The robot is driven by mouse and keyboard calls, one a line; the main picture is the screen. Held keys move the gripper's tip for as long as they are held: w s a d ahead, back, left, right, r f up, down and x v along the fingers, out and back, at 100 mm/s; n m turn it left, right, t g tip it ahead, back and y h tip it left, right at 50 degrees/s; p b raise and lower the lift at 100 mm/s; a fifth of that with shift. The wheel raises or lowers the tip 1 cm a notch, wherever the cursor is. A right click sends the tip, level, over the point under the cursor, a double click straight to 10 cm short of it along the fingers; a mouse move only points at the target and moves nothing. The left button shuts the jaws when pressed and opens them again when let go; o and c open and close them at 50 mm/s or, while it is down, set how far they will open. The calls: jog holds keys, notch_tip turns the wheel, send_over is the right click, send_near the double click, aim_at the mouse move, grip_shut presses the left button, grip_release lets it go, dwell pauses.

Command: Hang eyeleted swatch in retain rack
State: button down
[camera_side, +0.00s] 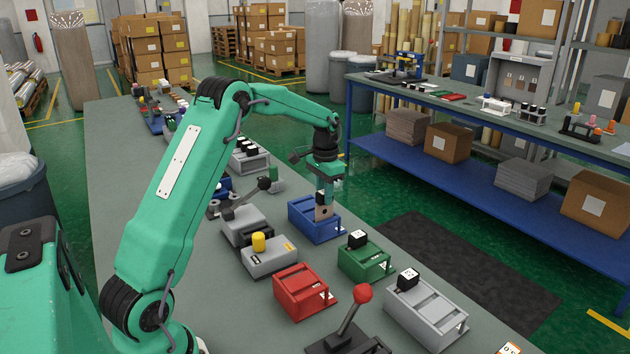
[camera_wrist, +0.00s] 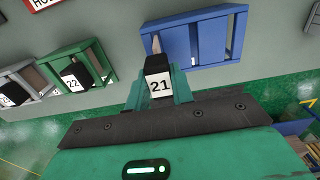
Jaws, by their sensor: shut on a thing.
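My gripper (camera_side: 323,190) points down over the blue rack (camera_side: 300,223) and is shut on a swatch with a black numbered tag. The tan swatch (camera_side: 324,213) shows a dark eyelet spot in the side view. In the wrist view the black tag (camera_wrist: 157,64), labelled 21, sits between my green fingers (camera_wrist: 157,88), and a tan strip of the swatch (camera_wrist: 155,40) shows beyond it against the blue rack (camera_wrist: 210,14). I cannot tell whether the swatch touches the rack. No readable label marks any rack as the retain rack.
The green rack (camera_side: 378,268) and grey rack (camera_side: 440,322) each carry a black-topped tagged piece. The red rack (camera_side: 290,293) stands nearby. A grey box with a yellow button (camera_side: 259,243) and a red-knobbed lever (camera_side: 363,294) rise from the bench. A second bench (camera_side: 480,110) stands across the aisle.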

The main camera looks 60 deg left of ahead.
aim_at(324, 220)
jog(key=shift+f, duration=2.25)
jog(key=shift+f, duration=0.2)
jog(key=c, duration=1.1)
grip_release()
jog(key=shift+c, duration=0.2)
jog(key=shift+r, duration=0.15)
jog(key=shift+r, duration=3.75)
